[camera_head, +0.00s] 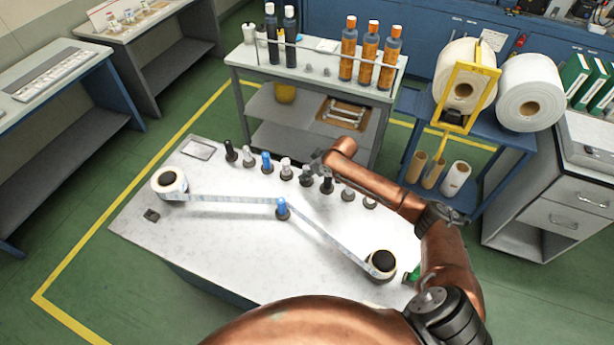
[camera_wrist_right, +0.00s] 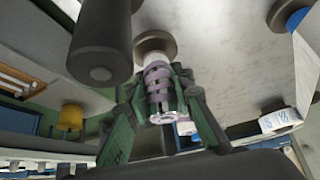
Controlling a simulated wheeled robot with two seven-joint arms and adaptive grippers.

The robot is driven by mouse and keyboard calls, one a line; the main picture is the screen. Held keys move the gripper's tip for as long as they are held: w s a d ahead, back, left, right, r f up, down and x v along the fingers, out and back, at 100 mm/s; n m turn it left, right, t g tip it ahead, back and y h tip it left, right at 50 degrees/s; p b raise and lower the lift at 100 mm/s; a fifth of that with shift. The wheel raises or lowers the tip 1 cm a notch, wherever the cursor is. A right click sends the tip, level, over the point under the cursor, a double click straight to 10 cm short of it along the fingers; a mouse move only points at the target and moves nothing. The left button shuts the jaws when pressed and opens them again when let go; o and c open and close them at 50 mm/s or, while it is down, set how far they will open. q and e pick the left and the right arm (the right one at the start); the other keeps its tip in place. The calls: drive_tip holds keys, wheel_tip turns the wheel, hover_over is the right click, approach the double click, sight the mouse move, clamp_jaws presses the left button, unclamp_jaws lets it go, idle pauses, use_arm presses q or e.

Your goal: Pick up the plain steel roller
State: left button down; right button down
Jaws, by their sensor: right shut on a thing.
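A row of upright rollers stands along the back of the light worktable (camera_head: 230,245). My right gripper (camera_head: 313,168) is at the middle of this row, reaching down from its copper arm. In the right wrist view my right gripper (camera_wrist_right: 160,100) is shut on a shiny steel roller (camera_wrist_right: 157,88), with greenish fingers on both sides. Grey-lilac bands show on this roller, and a round flange is at its far end. I cannot tell whether it is clear of the table. A steel roller (camera_head: 286,169) stands just left of the gripper in the head view. My left gripper is not in view.
A black roller (camera_wrist_right: 100,45) is close beside the held one. A blue roller (camera_head: 282,210) guides a printed web (camera_head: 230,198) between the left roll (camera_head: 168,182) and the right roll (camera_head: 381,264). A bottle cart (camera_head: 250,72) stands behind the worktable.

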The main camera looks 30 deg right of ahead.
drive_tip(key=shift+w+r, duration=0.15)
drive_tip(key=shift+r, duration=0.2)
